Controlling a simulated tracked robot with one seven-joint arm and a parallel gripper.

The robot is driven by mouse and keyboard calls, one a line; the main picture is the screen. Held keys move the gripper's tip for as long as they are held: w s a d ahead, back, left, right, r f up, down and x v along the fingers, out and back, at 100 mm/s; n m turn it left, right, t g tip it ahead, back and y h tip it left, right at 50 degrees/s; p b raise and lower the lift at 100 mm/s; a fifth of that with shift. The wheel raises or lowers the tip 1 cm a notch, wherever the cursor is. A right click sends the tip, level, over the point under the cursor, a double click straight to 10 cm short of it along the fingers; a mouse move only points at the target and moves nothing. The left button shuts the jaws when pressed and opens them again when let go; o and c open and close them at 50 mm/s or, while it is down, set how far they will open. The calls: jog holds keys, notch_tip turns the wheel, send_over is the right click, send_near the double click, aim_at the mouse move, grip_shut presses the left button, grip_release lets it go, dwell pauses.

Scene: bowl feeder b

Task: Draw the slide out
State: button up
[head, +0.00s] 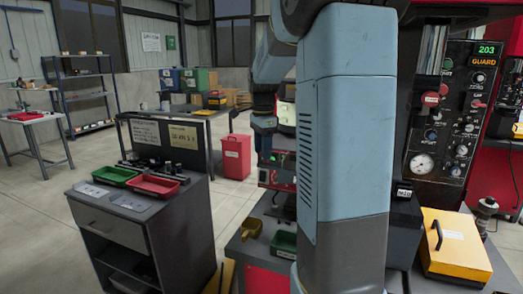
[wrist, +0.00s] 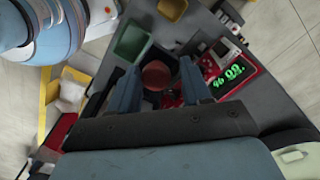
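My gripper (wrist: 160,67) shows in the wrist view with its two fingers spread wide apart. A round reddish-brown thing (wrist: 157,74) lies in a dark recess beyond and between the fingers; nothing is seen held. I cannot tell whether the fingers touch anything. No part can be made out clearly as the slide. A red unit with green lit digits (wrist: 232,76) is just right of the fingers. In the head view my arm hides much of the bench, and my gripper cannot be made out clearly there.
A green bin (wrist: 132,40) and a yellow scoop (wrist: 172,8) lie on the bench; the head view shows the scoop (head: 251,228) too. A yellow box (head: 455,245) and a control panel (head: 440,110) stand right. A grey cabinet (head: 120,232) stands left, with floor between.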

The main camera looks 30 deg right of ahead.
jog(key=shift+o, duration=1)
jog(key=shift+s+d, duration=0.1)
jog(key=shift+s, duration=0.05)
notch_tip(320, 180, up, 14)
jog(key=shift+f, duration=0.15)
jog(key=s+a+f+n+t, duration=0.2)
jog(key=s+a+n, duration=0.3)
jog(key=s, duration=0.3)
jog(key=s+a+f+n+t, duration=0.1)
jog(key=s+a+f+n, duration=0.4)
jog(key=s+n, duration=0.2)
jog(key=s+a+f+n+t, duration=0.2)
jog(key=s+a+f+n, duration=0.2)
jog(key=s+n, duration=0.3)
jog(key=shift+s+a+f+t, duration=0.3)
jog(key=shift+s+a, duration=0.3)
jog(key=shift+s, duration=0.45)
